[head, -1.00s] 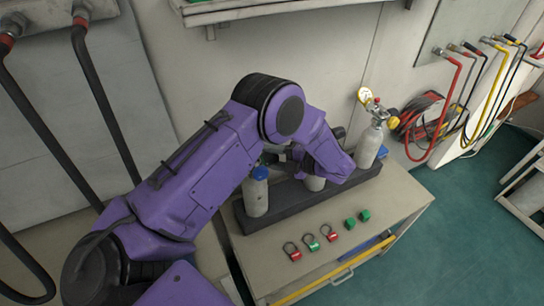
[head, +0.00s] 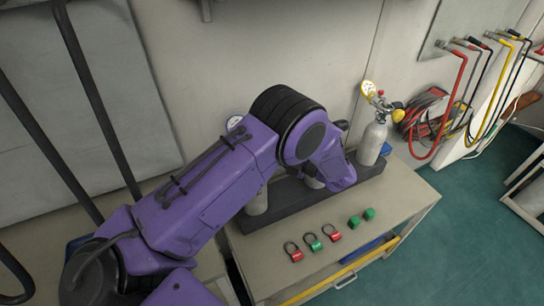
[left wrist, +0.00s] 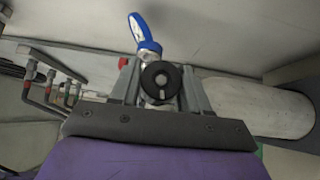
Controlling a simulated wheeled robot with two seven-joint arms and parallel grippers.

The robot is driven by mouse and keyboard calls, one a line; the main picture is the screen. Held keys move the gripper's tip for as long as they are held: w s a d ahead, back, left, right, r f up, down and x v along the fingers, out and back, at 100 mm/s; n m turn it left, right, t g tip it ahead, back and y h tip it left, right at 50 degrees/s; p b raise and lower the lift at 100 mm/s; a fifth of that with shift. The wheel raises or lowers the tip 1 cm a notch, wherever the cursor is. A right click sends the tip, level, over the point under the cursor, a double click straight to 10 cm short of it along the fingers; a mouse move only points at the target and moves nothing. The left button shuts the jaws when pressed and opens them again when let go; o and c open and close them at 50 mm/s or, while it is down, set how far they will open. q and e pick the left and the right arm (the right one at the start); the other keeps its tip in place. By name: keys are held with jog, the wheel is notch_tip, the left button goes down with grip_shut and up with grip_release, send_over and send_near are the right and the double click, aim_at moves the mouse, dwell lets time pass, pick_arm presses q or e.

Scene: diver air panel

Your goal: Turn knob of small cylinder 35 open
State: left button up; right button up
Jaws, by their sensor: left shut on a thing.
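In the left wrist view my left gripper (left wrist: 160,88) is shut around a round black knob (left wrist: 160,80), with a grey finger on each side. The knob is on the valve of a small pale cylinder (left wrist: 268,106), which runs off to the right in that view. A blue-rimmed gauge (left wrist: 146,33) stands beside the valve. In the head view my arm hides this gripper and the knob. The middle cylinder (head: 313,182) and the left cylinder (head: 257,203) are partly covered there. I cannot read a number 35 on any cylinder.
A third cylinder (head: 372,144) with a gauge stands at the right end of the dark rack (head: 285,207). Coloured hoses (head: 470,90) hang on the right.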

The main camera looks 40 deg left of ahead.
pick_arm(q)
jog(key=shift+f+n+g+y+b, duration=0.3)
jog(key=shift+n+y+b, duration=0.35)
jog(key=shift+b, duration=0.4)
jog(key=shift+r+n+y+b, duration=0.15)
jog(key=shift+n+y+b, duration=0.15)
jog(key=shift+b, duration=0.25)
jog(key=o, duration=1)
